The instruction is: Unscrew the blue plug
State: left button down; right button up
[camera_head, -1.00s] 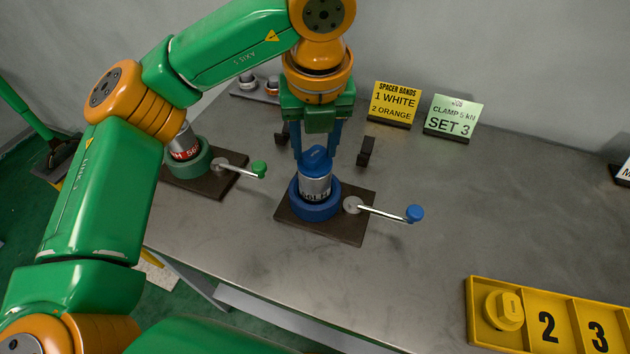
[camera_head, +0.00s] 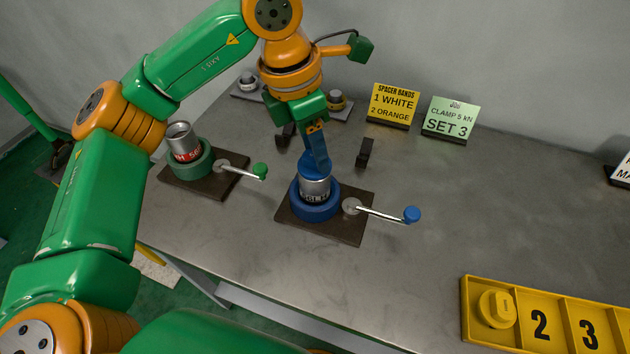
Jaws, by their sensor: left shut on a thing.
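The blue plug (camera_head: 310,172) sits at the top of a short silver pipe (camera_head: 317,187), which stands upright in the blue vise (camera_head: 313,207). My left gripper (camera_head: 316,163) comes from above, with its blue fingers shut on the plug. The fingers overlap in this view and hide part of the plug. I cannot tell whether the plug is still threaded in the pipe. My right gripper is not in view.
The blue vise's crank (camera_head: 385,213) sticks out to the right. A green vise (camera_head: 190,163) holding an open pipe stands left. A yellow tray (camera_head: 540,343) with a yellow plug (camera_head: 497,308) lies front right. Two signs stand behind. The table's middle right is clear.

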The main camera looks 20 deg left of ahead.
pick_arm(q)
jog(key=shift+r+m, duration=0.1)
jog(key=shift+m, duration=0.2)
jog(key=m+g+p, duration=0.1)
jog(key=m+p, duration=0.1)
jog(key=m, duration=0.3)
jog(key=m+g+p, duration=0.1)
jog(key=m+p, duration=0.2)
jog(key=m, duration=0.2)
jog(key=shift+r+h, duration=0.2)
jog(key=shift+h, duration=0.2)
jog(key=m, duration=0.3)
jog(key=shift+f+g+p, duration=0.15)
jog(key=shift+g+p, duration=0.15)
jog(key=shift+p, duration=0.05)
jog(key=shift+f+m, duration=0.15)
jog(key=shift+m, duration=0.25)
jog(key=shift+c, duration=2.2)
grip_release()
jog(key=shift+d+p+v, duration=0.25)
jog(key=shift+p+v, duration=0.75)
jog(key=shift+v, duration=0.2)
jog(key=shift+s, duration=0.2)
